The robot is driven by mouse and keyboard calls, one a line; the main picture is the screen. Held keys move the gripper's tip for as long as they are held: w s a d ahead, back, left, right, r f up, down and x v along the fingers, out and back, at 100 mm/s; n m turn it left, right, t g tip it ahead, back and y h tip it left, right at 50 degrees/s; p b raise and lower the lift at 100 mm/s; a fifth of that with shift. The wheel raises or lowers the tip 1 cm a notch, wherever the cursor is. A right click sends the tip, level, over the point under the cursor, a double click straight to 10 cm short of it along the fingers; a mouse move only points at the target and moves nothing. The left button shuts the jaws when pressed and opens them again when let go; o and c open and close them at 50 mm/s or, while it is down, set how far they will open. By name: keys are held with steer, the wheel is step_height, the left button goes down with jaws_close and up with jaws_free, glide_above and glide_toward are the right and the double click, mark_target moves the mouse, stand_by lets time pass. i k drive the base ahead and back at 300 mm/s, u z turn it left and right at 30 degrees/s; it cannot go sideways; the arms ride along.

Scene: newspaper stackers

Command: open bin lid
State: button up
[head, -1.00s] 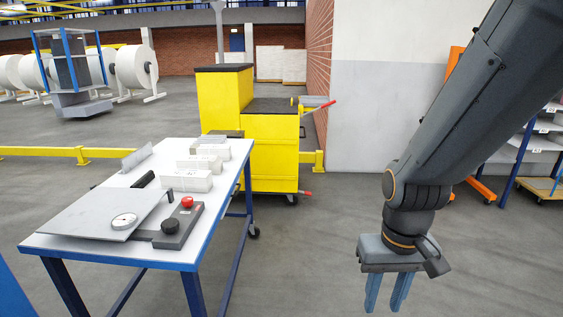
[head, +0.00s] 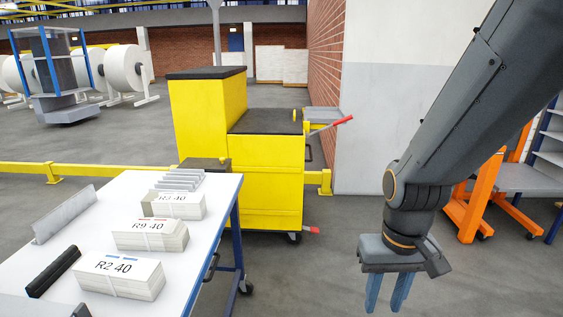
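A yellow unit (head: 265,185) on castors stands ahead, beyond the table. It has a tall left part and a lower right part, each with a flat black top; the lower black top (head: 268,120) lies level. I cannot tell for sure whether this unit is the bin or which top is its lid. A red-ended handle (head: 338,121) sticks out at its right side. My gripper (head: 385,298) hangs at the lower right, pointing down, with its two blue fingers apart and nothing between them. It is well in front of the yellow unit and to its right.
A white-topped table (head: 95,225) with blue legs stands at the left, with strapped paper stacks (head: 150,235) on it. A yellow rail (head: 110,172) runs behind. A brick and grey wall (head: 395,120) and an orange rack (head: 480,205) are at the right. Floor before my gripper is clear.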

mark_target(255, 121)
steer(key=i, duration=2.05)
steer(key=z, duration=0.25)
steer(key=i, duration=1.75)
steer(key=u, duration=0.2)
